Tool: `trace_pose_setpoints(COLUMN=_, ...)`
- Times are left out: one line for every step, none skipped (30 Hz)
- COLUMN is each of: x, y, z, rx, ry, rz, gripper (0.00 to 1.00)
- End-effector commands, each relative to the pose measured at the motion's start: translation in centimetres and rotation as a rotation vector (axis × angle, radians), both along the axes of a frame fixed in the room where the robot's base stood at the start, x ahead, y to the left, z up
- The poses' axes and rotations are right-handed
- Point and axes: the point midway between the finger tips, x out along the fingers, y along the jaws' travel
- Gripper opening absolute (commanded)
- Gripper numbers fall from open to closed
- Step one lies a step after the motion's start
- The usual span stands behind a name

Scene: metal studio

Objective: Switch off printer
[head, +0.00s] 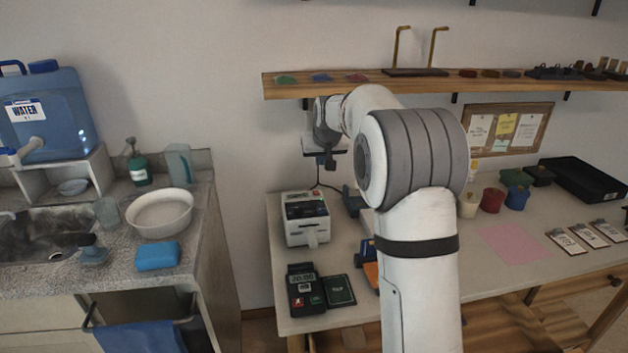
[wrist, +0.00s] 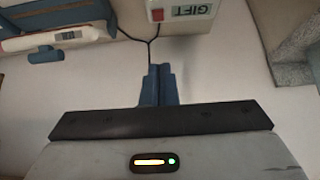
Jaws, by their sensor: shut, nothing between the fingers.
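The printer (head: 306,218) is a small white box with a dark front panel. It stands at the back left of the workbench, and a paper label hangs from its front. My gripper (head: 328,165) is above and slightly right of it, near the wall and apart from it. In the wrist view my gripper (wrist: 158,85) has its two blue-grey fingers together, with nothing between them. Beyond the fingertips, a pale casing bears a red switch-like part (wrist: 157,15) and an upside-down "GIFT" panel (wrist: 187,10). I cannot tell the switch's position.
A card terminal (head: 305,290) and a dark pad (head: 339,290) lie in front of the printer. A shelf (head: 450,84) runs above the bench. A dark cable (wrist: 150,52) passes near my fingertips. My arm hides the middle of the bench.

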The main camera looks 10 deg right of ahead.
Motion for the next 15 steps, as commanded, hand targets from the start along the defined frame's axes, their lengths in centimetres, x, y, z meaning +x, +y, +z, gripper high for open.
trace_pose_setpoints(x=0.2, y=0.0, z=-0.4, rx=0.000, ry=0.002, rz=0.000, gripper=0.00)
trace_pose_setpoints(x=0.4, y=0.0, z=-0.7, rx=0.000, ry=0.002, rz=0.000, gripper=0.00)
trace_pose_setpoints(x=0.7, y=0.0, z=-1.1, rx=0.000, ry=0.003, rz=0.000, gripper=0.00)
trace_pose_setpoints(x=1.0, y=0.0, z=-1.6, rx=0.000, ry=0.004, rz=0.000, gripper=0.00)
trace_pose_setpoints(x=1.3, y=0.0, z=-2.0, rx=0.000, ry=0.004, rz=0.000, gripper=0.00)
trace_pose_setpoints(x=1.8, y=0.0, z=-2.6, rx=0.000, ry=0.003, rz=0.000, gripper=0.00)
trace_pose_setpoints(x=2.1, y=0.0, z=-3.2, rx=0.000, ry=0.005, rz=0.000, gripper=0.00)
trace_pose_setpoints(x=2.5, y=0.0, z=-3.7, rx=0.000, ry=0.005, rz=0.000, gripper=0.00)
trace_pose_setpoints(x=3.0, y=0.0, z=-4.5, rx=0.000, ry=0.005, rz=0.000, gripper=0.00)
trace_pose_setpoints(x=3.4, y=0.0, z=-5.0, rx=0.000, ry=0.003, rz=0.000, gripper=0.00)
trace_pose_setpoints(x=3.8, y=0.0, z=-5.6, rx=0.000, ry=0.004, rz=0.000, gripper=0.00)
trace_pose_setpoints(x=4.2, y=0.0, z=-6.3, rx=0.000, ry=0.005, rz=0.000, gripper=0.00)
trace_pose_setpoints(x=4.6, y=0.0, z=-6.8, rx=0.000, ry=0.005, rz=0.000, gripper=0.00)
trace_pose_setpoints(x=5.0, y=0.0, z=-7.2, rx=0.000, ry=0.003, rz=0.000, gripper=0.00)
trace_pose_setpoints(x=5.4, y=0.0, z=-7.9, rx=0.000, ry=0.004, rz=0.000, gripper=0.00)
